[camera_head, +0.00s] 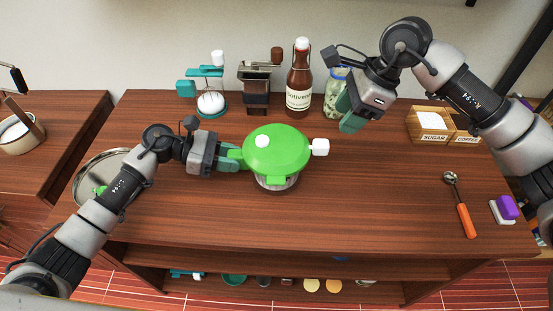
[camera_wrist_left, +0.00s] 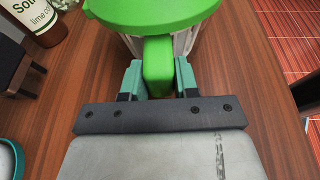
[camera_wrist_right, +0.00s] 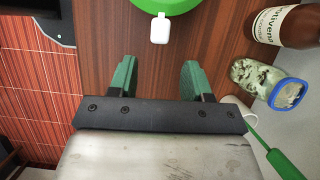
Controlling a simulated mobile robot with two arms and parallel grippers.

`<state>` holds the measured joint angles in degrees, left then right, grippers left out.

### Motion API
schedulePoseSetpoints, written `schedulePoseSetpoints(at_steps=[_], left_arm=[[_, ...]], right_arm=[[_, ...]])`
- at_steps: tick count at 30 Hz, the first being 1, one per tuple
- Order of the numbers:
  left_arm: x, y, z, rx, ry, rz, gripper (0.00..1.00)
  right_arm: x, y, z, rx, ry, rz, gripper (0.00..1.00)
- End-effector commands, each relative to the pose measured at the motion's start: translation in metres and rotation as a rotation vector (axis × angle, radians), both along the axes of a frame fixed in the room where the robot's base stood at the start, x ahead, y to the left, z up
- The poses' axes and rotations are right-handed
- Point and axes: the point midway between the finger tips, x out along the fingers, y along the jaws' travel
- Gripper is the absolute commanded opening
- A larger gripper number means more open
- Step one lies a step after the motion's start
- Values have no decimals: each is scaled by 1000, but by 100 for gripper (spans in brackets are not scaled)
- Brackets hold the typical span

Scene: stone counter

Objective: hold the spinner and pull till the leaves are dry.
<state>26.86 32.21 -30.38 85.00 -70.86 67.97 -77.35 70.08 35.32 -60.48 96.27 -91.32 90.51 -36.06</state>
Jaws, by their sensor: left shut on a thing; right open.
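The salad spinner (camera_head: 275,150) has a green lid and a clear bowl and stands upright mid-counter. A green handle sticks out from its left side. My left gripper (camera_head: 234,159) is shut on that handle (camera_wrist_left: 158,66); the left wrist view shows the fingers on both sides of it. A white pull knob (camera_head: 320,147) sits at the lid's right side, against the lid. My right gripper (camera_head: 347,115) is open and empty, raised behind and right of the knob. In the right wrist view the knob (camera_wrist_right: 160,28) lies beyond the open fingers (camera_wrist_right: 158,80). The leaves inside cannot be made out.
A brown bottle (camera_head: 298,80) and a jar with a blue rim (camera_head: 335,92) stand near my right gripper. A teal device (camera_head: 210,100) and a dark grinder (camera_head: 257,90) stand at the back. An orange-handled scoop (camera_head: 465,218) lies right. The front middle counter is clear.

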Motion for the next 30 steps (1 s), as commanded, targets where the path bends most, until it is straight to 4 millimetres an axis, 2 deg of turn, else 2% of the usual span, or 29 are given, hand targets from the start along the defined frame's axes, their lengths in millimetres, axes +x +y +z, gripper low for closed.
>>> schedulePoseSetpoints(at_steps=[12,18,30], left_arm=[[0,0,0,1,0,-1,9],[0,0,-1,1,0,-1,9],[0,0,-1,0,1,-1,9]], right_arm=[[-1,22,-53,5,5,-2,49],[-1,29,-71,5,5,-3,49],[-1,33,-78,6,3,-4,49]])
